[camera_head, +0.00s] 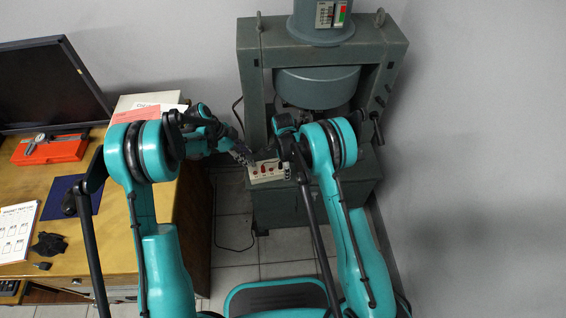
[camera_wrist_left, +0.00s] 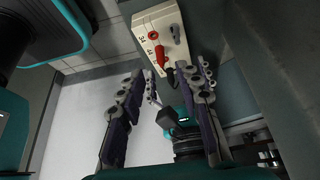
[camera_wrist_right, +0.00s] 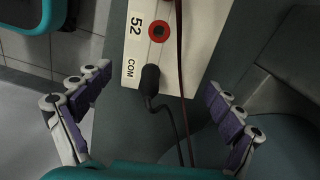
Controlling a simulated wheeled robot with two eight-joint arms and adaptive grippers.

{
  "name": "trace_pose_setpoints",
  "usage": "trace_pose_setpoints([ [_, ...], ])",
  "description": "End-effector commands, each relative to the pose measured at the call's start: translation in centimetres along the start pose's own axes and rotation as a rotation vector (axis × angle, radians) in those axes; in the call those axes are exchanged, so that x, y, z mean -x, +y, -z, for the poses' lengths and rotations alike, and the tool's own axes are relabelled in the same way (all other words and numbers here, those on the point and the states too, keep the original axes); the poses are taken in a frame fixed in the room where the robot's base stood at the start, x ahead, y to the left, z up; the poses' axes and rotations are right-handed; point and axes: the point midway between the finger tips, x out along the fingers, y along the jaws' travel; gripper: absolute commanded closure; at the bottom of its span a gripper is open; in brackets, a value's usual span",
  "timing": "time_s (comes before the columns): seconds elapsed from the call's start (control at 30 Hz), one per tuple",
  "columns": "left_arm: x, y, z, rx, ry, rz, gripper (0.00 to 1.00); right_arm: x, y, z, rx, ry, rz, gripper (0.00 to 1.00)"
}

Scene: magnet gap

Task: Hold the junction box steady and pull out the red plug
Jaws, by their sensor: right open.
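The junction box (camera_head: 268,172) is a pale box on the green machine's front ledge. In the left wrist view its panel (camera_wrist_left: 172,22) shows a red plug (camera_wrist_left: 160,54) standing in it, with a black plug (camera_wrist_left: 170,76) nearby. My left gripper (camera_wrist_left: 163,78) is open, its fingers apart below the panel and holding nothing. In the right wrist view the box (camera_wrist_right: 205,40) shows a red ring socket (camera_wrist_right: 158,31) and a black plug (camera_wrist_right: 150,78) at the COM mark. My right gripper (camera_wrist_right: 155,82) is open, fingers on either side of the box's lower end, apparently not touching it.
The green press-like machine (camera_head: 249,75) rises behind the box. A wooden desk (camera_head: 110,222) with a monitor (camera_head: 50,85) stands at left.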

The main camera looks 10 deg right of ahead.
Motion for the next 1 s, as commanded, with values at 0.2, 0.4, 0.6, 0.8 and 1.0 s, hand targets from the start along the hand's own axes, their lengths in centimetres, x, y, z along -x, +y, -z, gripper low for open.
trace_pose_setpoints([
  [0.2,0.0,0.0,0.0,0.000,0.000,0.000,0.66,0.0,0.0,0.0,0.000,0.000,0.000,0.17],
  [0.4,0.0,0.0,0.0,0.000,0.000,0.000,0.66,0.0,0.0,0.0,0.000,0.000,0.000,0.70],
  [0.6,1.0,0.0,0.9,-0.001,-0.032,-0.001,0.61,0.0,0.0,0.0,0.000,0.000,0.000,0.72],
  [0.8,3.0,0.0,2.3,0.001,-0.104,0.000,0.61,0.0,0.0,0.0,0.000,0.000,0.000,0.72],
  [1.0,1.0,0.0,2.2,0.002,-0.108,0.001,0.61,0.0,0.0,0.0,0.000,0.000,0.000,0.72],
])
